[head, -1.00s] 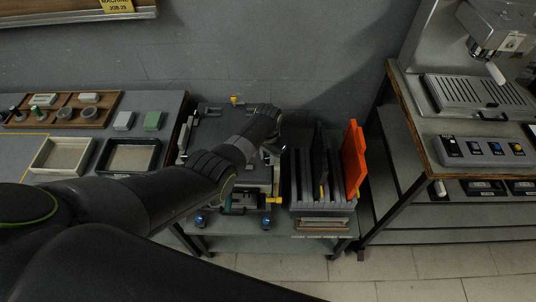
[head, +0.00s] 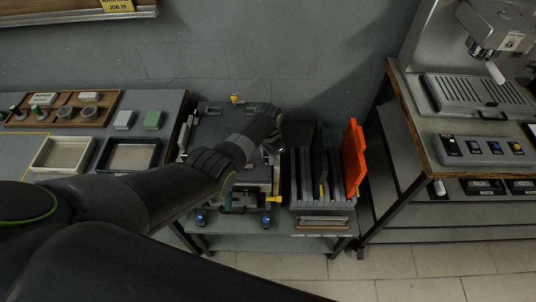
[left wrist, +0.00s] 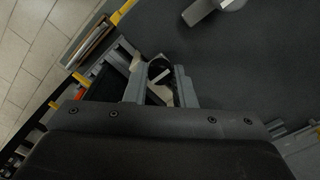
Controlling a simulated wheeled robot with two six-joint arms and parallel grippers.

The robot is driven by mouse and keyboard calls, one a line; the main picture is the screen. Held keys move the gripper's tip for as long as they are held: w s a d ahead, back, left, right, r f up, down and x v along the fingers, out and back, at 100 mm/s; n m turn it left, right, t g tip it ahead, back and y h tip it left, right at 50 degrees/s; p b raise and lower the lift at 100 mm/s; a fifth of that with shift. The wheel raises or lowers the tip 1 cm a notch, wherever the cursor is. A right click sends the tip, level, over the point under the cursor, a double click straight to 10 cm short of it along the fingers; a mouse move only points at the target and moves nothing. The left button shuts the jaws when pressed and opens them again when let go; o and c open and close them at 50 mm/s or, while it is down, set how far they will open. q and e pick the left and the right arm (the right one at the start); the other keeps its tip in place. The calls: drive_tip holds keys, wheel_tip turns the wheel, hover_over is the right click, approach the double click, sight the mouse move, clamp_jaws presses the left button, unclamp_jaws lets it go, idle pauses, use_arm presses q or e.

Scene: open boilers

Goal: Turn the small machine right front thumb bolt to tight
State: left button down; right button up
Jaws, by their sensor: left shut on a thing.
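The small machine (head: 212,128) is a dark grey flat-topped unit on a low bench, with yellow parts at its back and front right. My left arm reaches over it from the left. My left gripper (head: 271,157) is at the machine's right side and is mostly hidden by my wrist in the head view. In the left wrist view the gripper (left wrist: 160,88) is shut on a dark round-headed thing (left wrist: 158,69), which looks like the thumb bolt. How far it is turned cannot be told. My right gripper is not in view.
A slotted grey rack with an orange panel (head: 353,160) stands close right of the machine. Trays (head: 133,141) lie on the left table. A coffee machine (head: 483,92) stands on the right table. Open floor lies in front.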

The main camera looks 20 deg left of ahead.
use_arm(q)
drive_tip(key=c, duration=1.2)
unclamp_jaws()
drive_tip(key=shift+r, duration=0.1)
drive_tip(key=shift+w+r+p, duration=0.1)
drive_tip(key=shift+r+p, duration=0.2)
drive_tip(key=shift+r, duration=0.25)
wheel_tip(320, 180, up, 5)
drive_tip(key=shift+f+p, duration=0.1)
drive_tip(key=shift+p, duration=0.35)
wheel_tip(320, 180, up, 11)
drive_tip(key=b, duration=0.1)
drive_tip(key=shift+r+b, duration=0.2)
drive_tip(key=shift+b, duration=0.1)
